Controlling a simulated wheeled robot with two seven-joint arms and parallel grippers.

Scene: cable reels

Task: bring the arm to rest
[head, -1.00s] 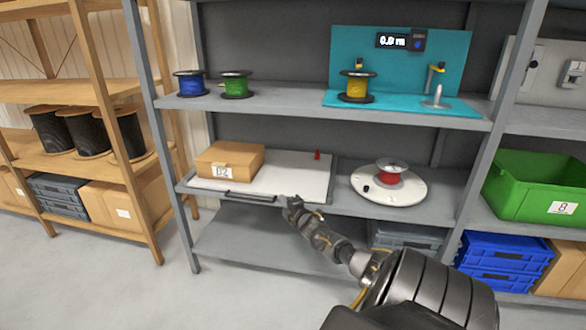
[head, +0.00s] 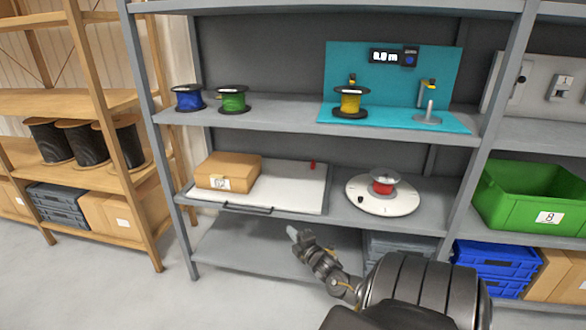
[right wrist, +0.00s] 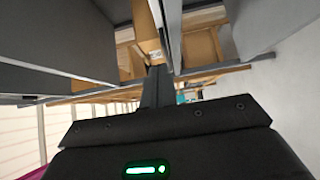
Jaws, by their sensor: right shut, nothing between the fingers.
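My right gripper (head: 297,234) is shut and empty. It is in front of the grey shelf unit, just below the front edge of the middle shelf, to the right of the drawer handle (head: 246,208) and apart from it. My right arm (head: 335,275) reaches to it from the lower right. In the right wrist view the shut dark fingers (right wrist: 157,88) point towards shelves and wooden posts. My left gripper is not in view.
On the middle shelf are a cardboard box (head: 228,172) on a white board (head: 297,188) and a red reel (head: 383,186) on a round white turntable (head: 350,198). Above are blue (head: 188,98), green (head: 233,99) and yellow (head: 350,102) reels. A green crate (head: 520,205) stands right.

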